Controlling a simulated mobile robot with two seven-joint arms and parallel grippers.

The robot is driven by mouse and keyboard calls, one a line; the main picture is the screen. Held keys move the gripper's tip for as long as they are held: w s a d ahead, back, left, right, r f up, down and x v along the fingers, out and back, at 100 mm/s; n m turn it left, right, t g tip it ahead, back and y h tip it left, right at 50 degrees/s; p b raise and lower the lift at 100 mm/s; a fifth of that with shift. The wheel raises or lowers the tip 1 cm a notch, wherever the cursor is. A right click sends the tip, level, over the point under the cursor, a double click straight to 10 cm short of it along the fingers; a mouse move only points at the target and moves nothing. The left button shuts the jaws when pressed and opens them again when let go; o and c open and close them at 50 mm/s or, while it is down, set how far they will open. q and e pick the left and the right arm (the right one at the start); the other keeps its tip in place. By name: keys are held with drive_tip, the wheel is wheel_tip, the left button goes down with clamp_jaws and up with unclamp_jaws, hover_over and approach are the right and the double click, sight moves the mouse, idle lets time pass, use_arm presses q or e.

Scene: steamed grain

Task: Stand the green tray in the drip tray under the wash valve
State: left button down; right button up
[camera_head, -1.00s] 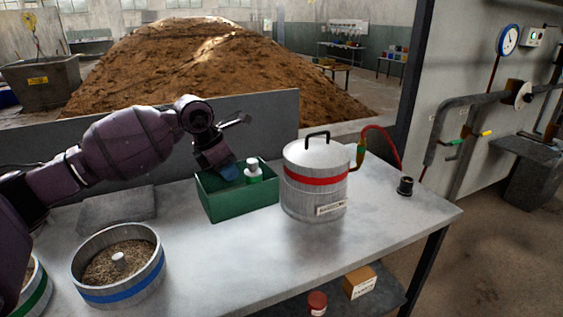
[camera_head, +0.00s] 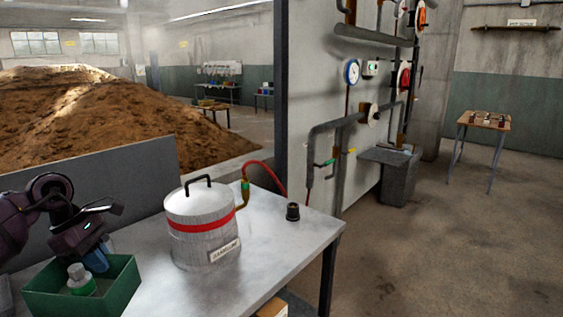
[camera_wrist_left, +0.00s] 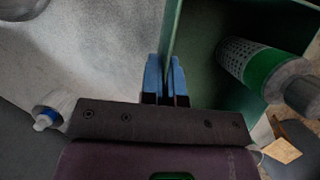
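The green tray (camera_head: 112,292) is at the lower left of the head view, its lower edge cut off, with a bottle (camera_head: 80,280) with a green band inside. My left gripper (camera_head: 97,260) is at its back wall. In the left wrist view the blue fingertips (camera_wrist_left: 167,78) close on both sides of the tray's green wall (camera_wrist_left: 172,35). I cannot tell whether the tray touches the table. A grey basin (camera_head: 395,182) stands under wall pipes with a green handle (camera_head: 327,163) and a yellow handle (camera_head: 351,151); which is the wash valve is unclear. My right gripper is out of view.
A lidded metal pot (camera_head: 205,240) with a red band stands on the metal table (camera_head: 270,250), a red hose (camera_head: 265,166) behind it. A small black fitting (camera_head: 292,212) is near the table's right edge. Open floor (camera_head: 430,260) lies to the right.

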sight(124, 304)
use_arm(q)
drive_tip(key=s+d+f+m+g, duration=0.1)
drive_tip(key=s+d+m, duration=0.1)
drive_tip(key=m, duration=0.2)
drive_tip(key=s+d+f+m+g+y, duration=0.1)
drive_tip(key=s+d+f+m, duration=0.1)
drive_tip(key=d+m, duration=0.1)
drive_tip(key=s+d+f+m+g+y, duration=0.1)
drive_tip(key=s+d+f+m+g, duration=0.1)
drive_tip(key=m, duration=0.3)
drive_tip(key=shift+s+d+f, duration=0.15)
drive_tip(key=shift+d+f, duration=0.05)
drive_tip(key=s+d+f+m+y, duration=0.2)
drive_tip(key=s+d+m, duration=0.2)
drive_tip(key=d+m, duration=0.2)
drive_tip(key=shift+s+d+y+p, duration=0.3)
drive_tip(key=shift+d+p, duration=0.15)
drive_tip(key=shift+d, duration=0.75)
drive_tip(key=shift+w, duration=0.1)
